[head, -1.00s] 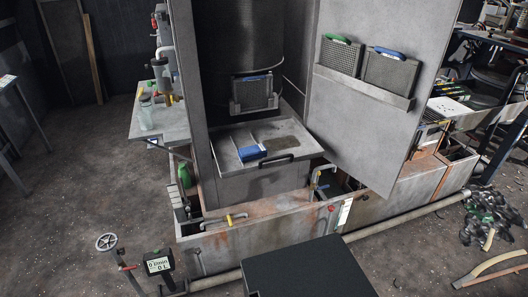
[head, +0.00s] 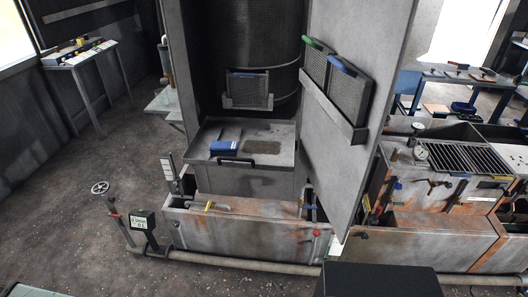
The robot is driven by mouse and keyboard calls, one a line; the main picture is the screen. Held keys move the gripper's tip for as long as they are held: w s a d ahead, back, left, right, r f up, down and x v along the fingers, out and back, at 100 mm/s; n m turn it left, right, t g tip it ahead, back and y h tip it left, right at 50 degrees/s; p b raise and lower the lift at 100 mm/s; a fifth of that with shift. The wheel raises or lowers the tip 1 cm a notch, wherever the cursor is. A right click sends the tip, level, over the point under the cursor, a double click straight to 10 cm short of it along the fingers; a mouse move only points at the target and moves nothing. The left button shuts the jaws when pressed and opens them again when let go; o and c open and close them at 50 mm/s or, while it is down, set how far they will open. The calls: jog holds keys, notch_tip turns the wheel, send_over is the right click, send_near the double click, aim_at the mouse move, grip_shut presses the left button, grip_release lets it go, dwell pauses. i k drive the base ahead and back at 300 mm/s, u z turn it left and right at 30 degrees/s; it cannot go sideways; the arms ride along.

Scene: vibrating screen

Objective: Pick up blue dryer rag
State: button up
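A small blue item (head: 224,148), which may be the blue dryer rag, lies on the left part of the grey tray (head: 285,134) in front of the vibrating screen's dark drum (head: 255,45). It is too small to tell whether it is cloth. My gripper is not in view.
An open metal door (head: 350,150) on the right carries a green-topped screen (head: 315,62) and a blue-topped screen (head: 349,92). A rusty trough (head: 245,228) and a floor pipe (head: 240,264) lie in front. A handwheel (head: 100,188) and a display post (head: 143,222) stand front left. Floor is clear at left.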

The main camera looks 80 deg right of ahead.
aim_at(217, 147)
jog(key=k, duration=0.75)
jog(key=z, duration=0.75)
jog(key=i, duration=1.7)
jog(key=u, duration=0.05)
